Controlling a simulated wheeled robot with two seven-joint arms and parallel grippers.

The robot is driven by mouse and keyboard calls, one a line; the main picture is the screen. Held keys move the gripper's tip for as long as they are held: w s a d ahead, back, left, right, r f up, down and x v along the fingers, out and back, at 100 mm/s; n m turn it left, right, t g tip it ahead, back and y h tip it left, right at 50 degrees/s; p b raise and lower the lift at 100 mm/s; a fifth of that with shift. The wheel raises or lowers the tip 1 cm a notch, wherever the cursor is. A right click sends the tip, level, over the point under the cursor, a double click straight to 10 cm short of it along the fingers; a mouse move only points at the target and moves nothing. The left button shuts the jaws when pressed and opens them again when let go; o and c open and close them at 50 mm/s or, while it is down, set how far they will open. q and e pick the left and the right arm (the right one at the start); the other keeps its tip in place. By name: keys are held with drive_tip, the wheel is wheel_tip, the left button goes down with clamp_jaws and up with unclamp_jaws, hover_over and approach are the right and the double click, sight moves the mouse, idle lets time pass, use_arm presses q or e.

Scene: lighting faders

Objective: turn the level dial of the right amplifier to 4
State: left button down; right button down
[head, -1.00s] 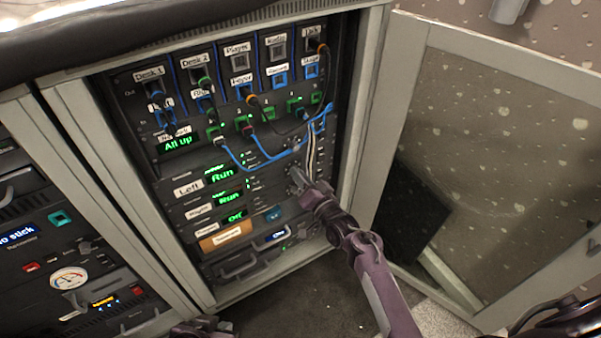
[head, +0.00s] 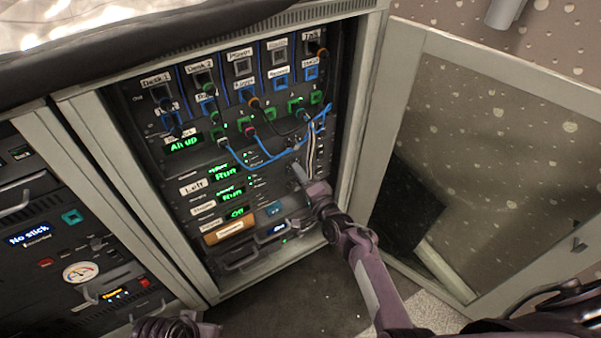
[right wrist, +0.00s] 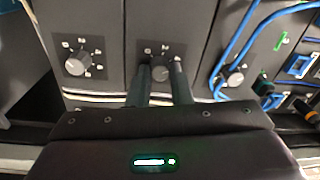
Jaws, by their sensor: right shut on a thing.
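The amplifiers are stacked in the open rack, with green displays; the top one is labelled "Left". The second unit (head: 232,194) shows "Run"; its label is too blurred to read surely. In the right wrist view three dials show side by side. My right gripper (right wrist: 163,76) is shut on the middle dial (right wrist: 160,72), one finger on each side. Its pointer setting cannot be read. In the head view the right gripper (head: 297,172) reaches the right part of the amplifier panels and hides the dial. My left gripper (head: 178,328) shows only partly at the bottom edge.
The other dials sit left (right wrist: 77,62) and right (right wrist: 237,75) of the held one in the right wrist view. Blue cables (head: 262,158) hang across the rack above the amplifiers. The open rack door (head: 410,110) stands to the right. A second rack stands left.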

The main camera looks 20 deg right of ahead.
drive_tip(key=shift+r, duration=0.1)
idle(0.3)
drive_tip(key=c, duration=1.3)
unclamp_jaws()
use_arm(q)
drive_tip(key=shift+s+a+r+g+y+p, duration=0.25)
drive_tip(key=shift+s+a+g+p, duration=0.1)
drive_tip(key=shift+a+p, duration=0.2)
drive_tip(key=shift+s+a+r+g+y+p, duration=0.2)
drive_tip(key=shift+a+g+p, duration=0.2)
drive_tip(key=shift+a, duration=0.25)
use_arm(e)
drive_tip(key=v, duration=0.7)
drive_tip(key=shift+s+d, duration=0.1)
drive_tip(key=shift+s, duration=0.25)
use_arm(q)
drive_tip(key=shift+w, duration=0.15)
